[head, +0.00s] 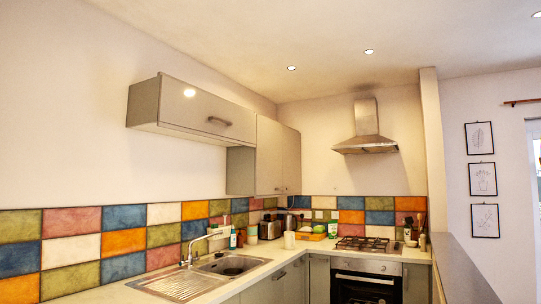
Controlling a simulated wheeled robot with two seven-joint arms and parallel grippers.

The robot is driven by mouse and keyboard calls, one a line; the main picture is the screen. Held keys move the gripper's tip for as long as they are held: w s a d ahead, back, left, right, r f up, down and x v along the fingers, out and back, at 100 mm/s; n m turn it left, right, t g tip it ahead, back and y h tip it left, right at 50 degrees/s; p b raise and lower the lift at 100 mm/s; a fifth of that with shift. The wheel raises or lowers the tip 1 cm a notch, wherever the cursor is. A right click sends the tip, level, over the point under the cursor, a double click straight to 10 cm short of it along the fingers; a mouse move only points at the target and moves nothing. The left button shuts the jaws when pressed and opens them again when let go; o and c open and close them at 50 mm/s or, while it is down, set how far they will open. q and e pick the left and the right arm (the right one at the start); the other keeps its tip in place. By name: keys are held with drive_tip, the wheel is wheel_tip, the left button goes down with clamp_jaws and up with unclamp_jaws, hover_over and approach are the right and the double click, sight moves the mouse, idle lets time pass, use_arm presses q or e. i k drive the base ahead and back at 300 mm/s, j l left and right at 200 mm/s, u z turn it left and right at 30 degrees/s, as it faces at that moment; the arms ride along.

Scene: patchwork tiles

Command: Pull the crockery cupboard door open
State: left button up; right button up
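Grey wall cupboards hang on the left wall in the head view. The nearer one is a wide unit (208,113) with a bar handle low on its front, and its front looks shut. Beyond it hangs a taller corner cupboard (270,157) with two door fronts, which look shut. I cannot tell from this view which of these is the crockery cupboard. Neither of my grippers is in view.
A worktop with a steel sink (228,264) and tap runs below the cupboards. A gas hob (368,244) sits over an oven (366,283), with a hood (366,128) above. A counter (458,270) stands at the right. Small items stand in the corner.

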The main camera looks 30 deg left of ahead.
sight(269, 147)
drive_tip(key=i+j+u, duration=0.55)
drive_tip(key=i+j, duration=0.4)
drive_tip(key=i, duration=0.35)
drive_tip(key=i+j, duration=0.2)
drive_tip(key=i, duration=0.35)
drive_tip(key=i+z, duration=0.2)
drive_tip(key=i, duration=0.75)
drive_tip(key=i+z, duration=0.25)
drive_tip(key=i, duration=0.75)
